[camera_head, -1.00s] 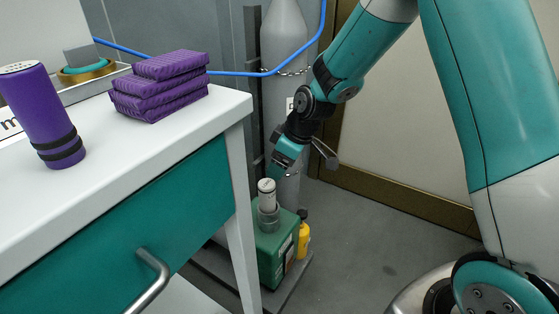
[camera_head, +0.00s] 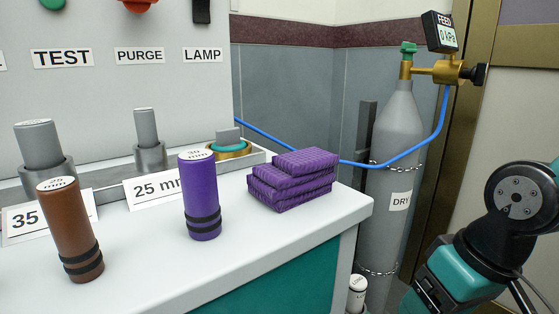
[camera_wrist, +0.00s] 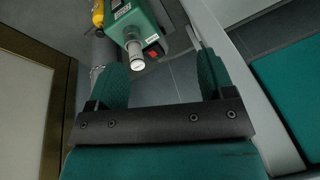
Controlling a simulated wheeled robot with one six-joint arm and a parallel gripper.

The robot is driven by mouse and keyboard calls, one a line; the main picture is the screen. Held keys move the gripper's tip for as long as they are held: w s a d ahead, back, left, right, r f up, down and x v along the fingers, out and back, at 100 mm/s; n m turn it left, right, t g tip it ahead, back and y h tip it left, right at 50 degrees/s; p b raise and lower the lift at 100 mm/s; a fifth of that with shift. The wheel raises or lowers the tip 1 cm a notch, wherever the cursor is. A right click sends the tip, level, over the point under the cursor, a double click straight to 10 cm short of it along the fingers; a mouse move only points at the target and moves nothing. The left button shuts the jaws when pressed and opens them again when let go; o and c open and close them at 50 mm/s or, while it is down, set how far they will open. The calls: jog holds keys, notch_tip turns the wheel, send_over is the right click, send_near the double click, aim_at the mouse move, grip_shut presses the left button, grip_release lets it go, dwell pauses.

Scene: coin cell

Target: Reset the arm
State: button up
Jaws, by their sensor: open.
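My gripper (camera_wrist: 162,78) shows in the wrist view with its two teal fingers spread apart and nothing between them. Beyond the fingertips, a white-capped cylinder (camera_wrist: 136,57) stands at a green box (camera_wrist: 147,22), apart from the fingers. In the head view only my dark and teal arm links show at the lower right; the gripper is out of that frame. The top of the white-capped cylinder (camera_head: 357,288) shows at the bottom edge there.
A white bench (camera_head: 310,222) carries a brown cylinder (camera_head: 72,232), a purple cylinder (camera_head: 201,198) and stacked purple pads (camera_head: 290,182). A grey gas bottle (camera_head: 395,145) with a blue hose stands right of it.

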jog(key=s+a+r+n+g+y, duration=0.1)
jog(key=s+a+r+n, duration=0.25)
jog(key=s+a, duration=0.2)
notch_tip(320, 180, up, 38)
jog(key=p, duration=3.8)
jog(key=shift+s+d+g, duration=0.15)
jog(key=shift+s+g, duration=0.15)
jog(key=shift+s, duration=0.05)
